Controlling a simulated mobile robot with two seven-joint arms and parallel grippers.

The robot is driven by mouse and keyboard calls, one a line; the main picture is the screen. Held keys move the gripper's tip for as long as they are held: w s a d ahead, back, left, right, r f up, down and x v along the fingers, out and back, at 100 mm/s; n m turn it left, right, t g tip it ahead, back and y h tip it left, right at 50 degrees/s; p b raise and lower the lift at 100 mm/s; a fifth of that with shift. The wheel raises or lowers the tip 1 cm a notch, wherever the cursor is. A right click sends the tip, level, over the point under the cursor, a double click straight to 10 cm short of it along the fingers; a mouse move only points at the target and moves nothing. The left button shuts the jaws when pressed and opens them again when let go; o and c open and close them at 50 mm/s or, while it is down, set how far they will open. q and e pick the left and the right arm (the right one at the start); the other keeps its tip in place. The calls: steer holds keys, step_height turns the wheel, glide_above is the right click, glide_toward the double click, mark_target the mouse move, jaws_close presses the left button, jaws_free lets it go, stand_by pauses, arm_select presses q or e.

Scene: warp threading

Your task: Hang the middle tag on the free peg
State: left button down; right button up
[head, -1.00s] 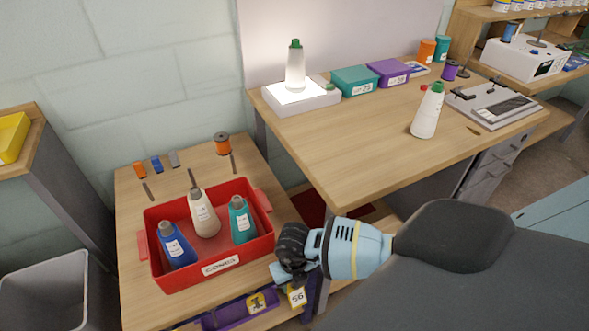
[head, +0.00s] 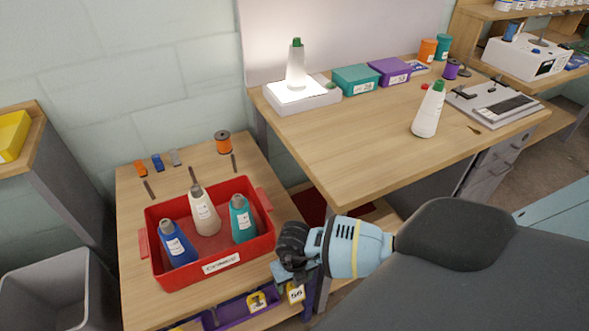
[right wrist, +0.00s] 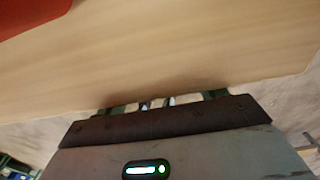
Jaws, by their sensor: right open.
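A purple strip (head: 231,315) runs along the front of the low table, near the bottom of the head view. A yellow tag (head: 257,301) shows against it. Another yellow and white tag, marked 56 (head: 296,294), shows to its right, just under my right gripper. My right gripper (head: 284,272) is open near the table's front right corner. Its fingers cover part of the area behind, so I cannot tell if it touches a tag. In the right wrist view the fingertips (right wrist: 158,103) show at the table edge, with no tag clear. I cannot make out the free peg. My left gripper is not in view.
A red bin (head: 168,279) with several bottles stands on the low table (head: 137,307), close to the left of my right gripper. The higher workbench (head: 345,150) rises behind and to the right. A grey bin (head: 55,290) stands at the left.

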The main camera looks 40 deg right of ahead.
step_height(320, 180, up, 7)
steer(key=shift+w+f+p, duration=0.1)
steer(key=shift+f+p, duration=0.1)
steer(key=shift+p, duration=0.3)
steer(key=shift+r, duration=0.65)
